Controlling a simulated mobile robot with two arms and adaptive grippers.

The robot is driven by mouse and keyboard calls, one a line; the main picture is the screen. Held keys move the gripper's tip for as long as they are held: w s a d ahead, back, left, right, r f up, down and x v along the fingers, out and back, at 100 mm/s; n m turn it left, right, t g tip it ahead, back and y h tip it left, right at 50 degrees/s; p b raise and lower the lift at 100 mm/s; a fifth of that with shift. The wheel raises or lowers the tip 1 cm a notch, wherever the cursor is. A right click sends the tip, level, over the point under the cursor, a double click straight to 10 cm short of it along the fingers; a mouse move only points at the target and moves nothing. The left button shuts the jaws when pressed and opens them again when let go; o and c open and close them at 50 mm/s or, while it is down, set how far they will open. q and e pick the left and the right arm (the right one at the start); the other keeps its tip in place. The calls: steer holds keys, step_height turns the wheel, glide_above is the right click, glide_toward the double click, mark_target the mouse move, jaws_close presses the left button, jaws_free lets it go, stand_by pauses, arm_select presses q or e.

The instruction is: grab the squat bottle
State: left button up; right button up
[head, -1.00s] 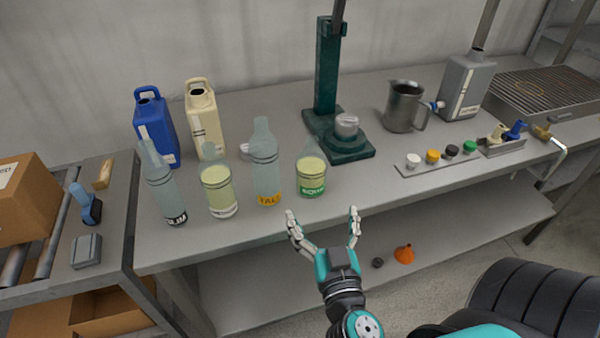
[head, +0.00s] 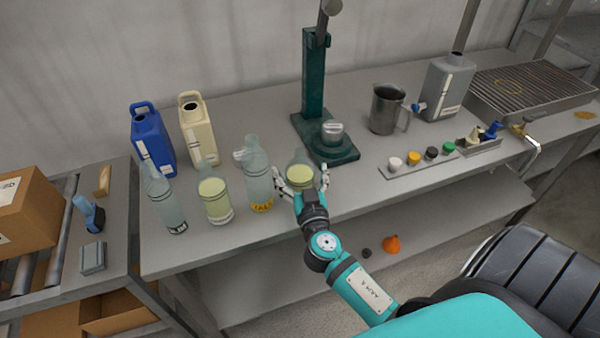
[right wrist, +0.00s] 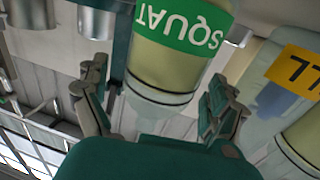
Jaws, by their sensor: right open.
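The squat bottle (head: 300,172) stands upright near the front edge of the bench, at the right end of the bottle row. It holds yellowish-green liquid; its green SQUAT label shows upside down in the right wrist view (right wrist: 185,27). My right gripper (head: 302,178) is open at the bottle's near side. In the right wrist view its two fingers (right wrist: 160,95) lie on either side of the bottle, with gaps visible. The gripper hides the bottle's lower part in the head view. My left gripper is not in view.
The tall bottle (head: 257,178) with a yellow label stands close left of the squat one. Two more bottles (head: 214,198) (head: 162,200) stand further left. The green stand (head: 335,150) is behind.

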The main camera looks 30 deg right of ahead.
steer(key=shift+w+d+f, duration=0.1)
steer(key=shift+w+d, duration=0.05)
steer(key=shift+w, duration=0.25)
steer(key=shift+s, duration=0.1)
steer(key=shift+c, duration=0.2)
steer(key=c, duration=1.4)
steer(key=shift+c, duration=0.2)
steer(key=shift+r, duration=0.2)
